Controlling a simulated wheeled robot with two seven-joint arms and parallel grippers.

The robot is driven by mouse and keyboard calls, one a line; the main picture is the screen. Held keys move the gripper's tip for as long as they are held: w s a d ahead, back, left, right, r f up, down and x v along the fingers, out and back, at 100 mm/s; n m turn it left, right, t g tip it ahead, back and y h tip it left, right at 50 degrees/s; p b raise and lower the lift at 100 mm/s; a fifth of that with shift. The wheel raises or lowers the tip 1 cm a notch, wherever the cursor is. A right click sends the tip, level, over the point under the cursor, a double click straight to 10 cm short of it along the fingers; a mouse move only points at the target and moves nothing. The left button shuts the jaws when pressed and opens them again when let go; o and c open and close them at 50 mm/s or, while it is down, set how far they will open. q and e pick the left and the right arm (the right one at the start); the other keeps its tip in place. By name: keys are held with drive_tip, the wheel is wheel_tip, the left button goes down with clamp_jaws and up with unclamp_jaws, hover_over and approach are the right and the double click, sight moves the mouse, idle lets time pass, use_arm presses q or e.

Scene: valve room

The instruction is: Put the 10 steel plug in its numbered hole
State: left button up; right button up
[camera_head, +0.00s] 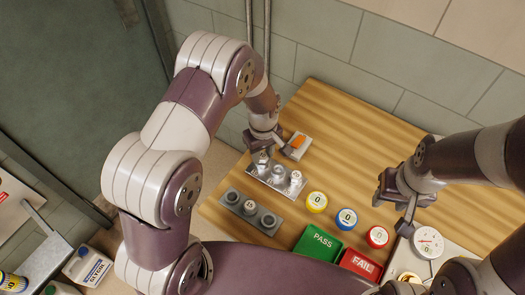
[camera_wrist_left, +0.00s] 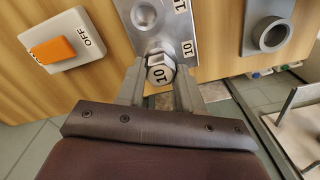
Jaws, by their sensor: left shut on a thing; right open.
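The steel plug marked 10 (camera_wrist_left: 160,70) has a hexagonal head and sits between the fingers of my left gripper (camera_wrist_left: 160,90), which is shut on it. The printed 10 is right beside the plug. I cannot tell how deep the plug sits, because its lower part is hidden. In the head view my left gripper (camera_head: 262,143) is at the upper left end of this plate (camera_head: 283,187). My right gripper (camera_head: 404,205) is open and empty at the right.
A grey block with three round collars (camera_head: 232,205) lies just in front of the plate. A switch with an orange rocker (camera_head: 297,143) is behind it. Coloured round caps (camera_head: 316,201), a green PASS tray (camera_head: 318,243) and a red FAIL tray (camera_head: 360,263) are to the right. The back of the table is clear.

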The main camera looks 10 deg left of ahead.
use_arm(q)
drive_tip(key=shift+f, duration=0.1)
drive_tip(key=o, duration=1.2)
wheel_tip(320, 180, up, 8)
drive_tip(key=p, duration=0.6)
drive_tip(key=shift+p, duration=0.4)
